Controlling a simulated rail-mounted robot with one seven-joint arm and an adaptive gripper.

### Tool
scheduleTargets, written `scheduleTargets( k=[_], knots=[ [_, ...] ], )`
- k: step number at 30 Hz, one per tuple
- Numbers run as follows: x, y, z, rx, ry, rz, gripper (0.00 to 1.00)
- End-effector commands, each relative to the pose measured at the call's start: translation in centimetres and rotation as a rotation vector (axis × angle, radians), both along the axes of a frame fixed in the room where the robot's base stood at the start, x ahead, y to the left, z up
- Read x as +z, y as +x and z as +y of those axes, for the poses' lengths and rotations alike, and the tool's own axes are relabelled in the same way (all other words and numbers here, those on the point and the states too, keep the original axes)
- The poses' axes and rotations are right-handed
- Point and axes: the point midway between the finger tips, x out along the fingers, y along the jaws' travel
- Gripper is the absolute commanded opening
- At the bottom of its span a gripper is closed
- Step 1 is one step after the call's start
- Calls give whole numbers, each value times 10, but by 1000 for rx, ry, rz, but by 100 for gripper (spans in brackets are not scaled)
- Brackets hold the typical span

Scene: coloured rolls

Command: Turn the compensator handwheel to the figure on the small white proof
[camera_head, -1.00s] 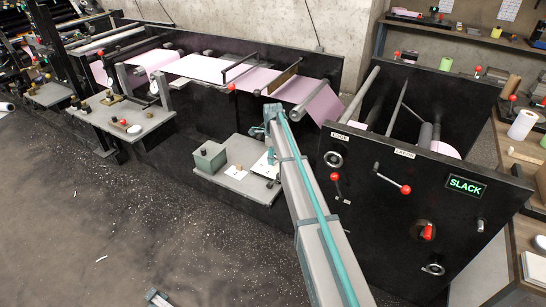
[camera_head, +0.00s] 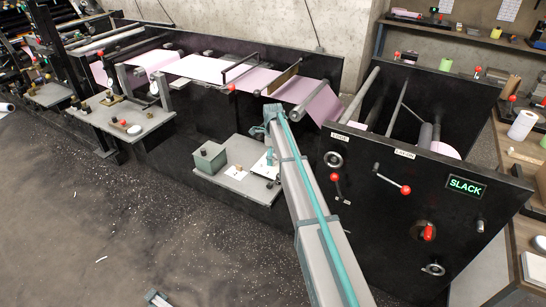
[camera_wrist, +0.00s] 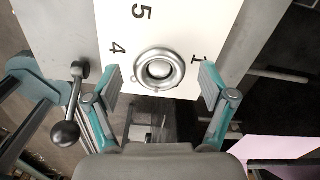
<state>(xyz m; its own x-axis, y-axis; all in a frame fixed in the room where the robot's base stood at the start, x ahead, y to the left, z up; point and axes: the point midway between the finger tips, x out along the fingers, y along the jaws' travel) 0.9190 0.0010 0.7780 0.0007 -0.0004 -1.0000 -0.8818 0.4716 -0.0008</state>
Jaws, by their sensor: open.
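In the wrist view a white dial plate (camera_wrist: 190,25) carries the black figures 5, 4 and 1. A round metal ring or knob (camera_wrist: 159,70) is on it, which may be the handwheel. My gripper (camera_wrist: 160,78) is open, with one teal finger on each side of the ring and a gap on both sides. A crank lever with a dark ball knob (camera_wrist: 65,134) is left of the left finger. In the head view a small white card (camera_head: 236,172), possibly the proof, lies on the grey shelf (camera_head: 250,190); its figure is too small to read. My arm hides the gripper there.
A grey-green box (camera_head: 210,158) stands on the shelf. Pink web (camera_head: 300,90) runs above. The dark floor (camera_head: 180,245) in front is mostly clear.

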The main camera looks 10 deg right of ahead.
Motion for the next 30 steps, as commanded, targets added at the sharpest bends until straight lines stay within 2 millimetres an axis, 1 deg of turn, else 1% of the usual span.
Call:
scheduleTargets(
  k=[6,8,11,21,24,27,30],
  knots=[
    [2,0,0,0,0,0,82],
    [6,0,0,0,0,0,82],
    [16,0,0,0,0,0,82],
    [80,1,0,0,0,-2,82],
    [96,0,0,0,0,-1,82],
    [108,1,0,0,0,-1,82],
    [116,0,0,0,0,0,82]
  ],
)
